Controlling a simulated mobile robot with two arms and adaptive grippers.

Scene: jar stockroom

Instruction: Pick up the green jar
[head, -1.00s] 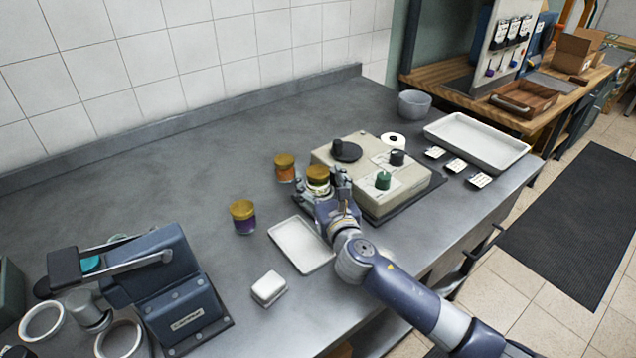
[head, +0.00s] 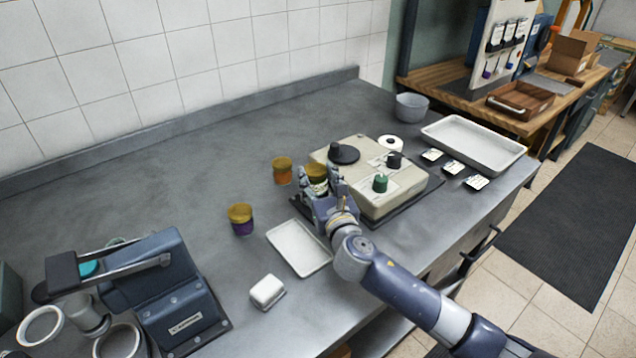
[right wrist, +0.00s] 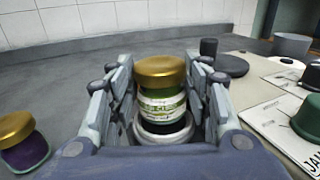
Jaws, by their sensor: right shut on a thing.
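The green jar (right wrist: 163,98) has a gold lid and a pale label. It stands upright between the fingers of my right gripper (right wrist: 162,105) in the right wrist view. That gripper is shut on it. In the head view the jar (head: 316,177) shows just left of the beige machine, partly hidden by my right gripper (head: 325,187). A white ring shows around or below its base in the wrist view. I cannot tell whether the jar touches the counter. My left gripper is not in view.
An orange jar (head: 282,171) stands close behind on the left, and a purple jar (head: 241,220) farther left. The beige machine (head: 400,198) with knobs is close on the right. A white tray (head: 300,262) lies in front. The counter behind is clear.

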